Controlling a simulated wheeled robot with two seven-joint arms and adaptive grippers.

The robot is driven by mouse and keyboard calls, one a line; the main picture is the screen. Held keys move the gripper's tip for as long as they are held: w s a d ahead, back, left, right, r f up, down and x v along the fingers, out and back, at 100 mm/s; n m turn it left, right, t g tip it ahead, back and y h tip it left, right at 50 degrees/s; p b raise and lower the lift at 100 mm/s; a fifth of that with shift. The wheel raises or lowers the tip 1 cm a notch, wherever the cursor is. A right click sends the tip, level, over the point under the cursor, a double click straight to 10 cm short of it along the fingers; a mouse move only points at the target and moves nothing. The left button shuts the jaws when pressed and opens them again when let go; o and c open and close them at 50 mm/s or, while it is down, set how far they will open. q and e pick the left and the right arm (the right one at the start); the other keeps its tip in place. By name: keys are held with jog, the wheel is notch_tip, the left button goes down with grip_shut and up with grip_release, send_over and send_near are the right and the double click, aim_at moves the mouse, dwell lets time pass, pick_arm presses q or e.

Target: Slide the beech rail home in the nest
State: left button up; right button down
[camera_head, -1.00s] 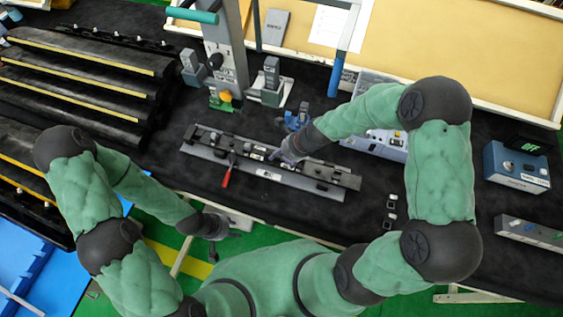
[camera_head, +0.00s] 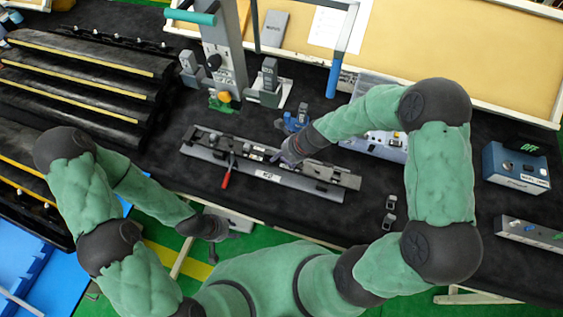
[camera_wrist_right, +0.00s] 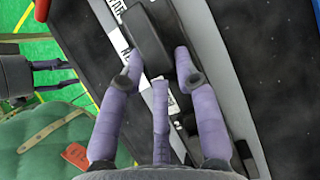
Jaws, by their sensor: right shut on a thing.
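The nest (camera_head: 215,158) is a long grey fixture lying slantwise on the black bench, with a white label on its front and a red-handled lever. A dark strip with small fittings lies along it; nothing looks beech-coloured, so I cannot tell which part is the beech rail. My right gripper (camera_head: 284,158) is over the middle of the nest. In the right wrist view its purple fingers (camera_wrist_right: 160,72) are shut on a dark block (camera_wrist_right: 150,38) above the grey fixture. The fingers hide part of it. My left gripper (camera_head: 213,243) hangs at the bench's front edge, away from the nest; its fingers are unclear.
A grey post with a teal handle (camera_head: 190,15) stands behind the nest, with small grey clamps beside it. A blue box (camera_head: 515,167) with a display stands at the right. Black stepped racks (camera_head: 80,70) fill the left. Two small parts (camera_head: 390,210) lie right of the nest on clear bench.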

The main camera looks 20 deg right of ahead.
jog(key=shift+w+r, duration=0.2)
jog(key=shift+w, duration=0.15)
jog(key=c, duration=1)
grip_release()
jog(key=shift+c, duration=0.2)
jog(key=o, duration=0.4)
jog(key=shift+a, duration=0.15)
jog(key=shift+o, duration=0.2)
jog(key=shift+w+a+f, duration=0.1)
jog(key=shift+f, duration=0.05)
jog(key=shift+s, duration=0.2)
jog(key=shift+v, duration=4)
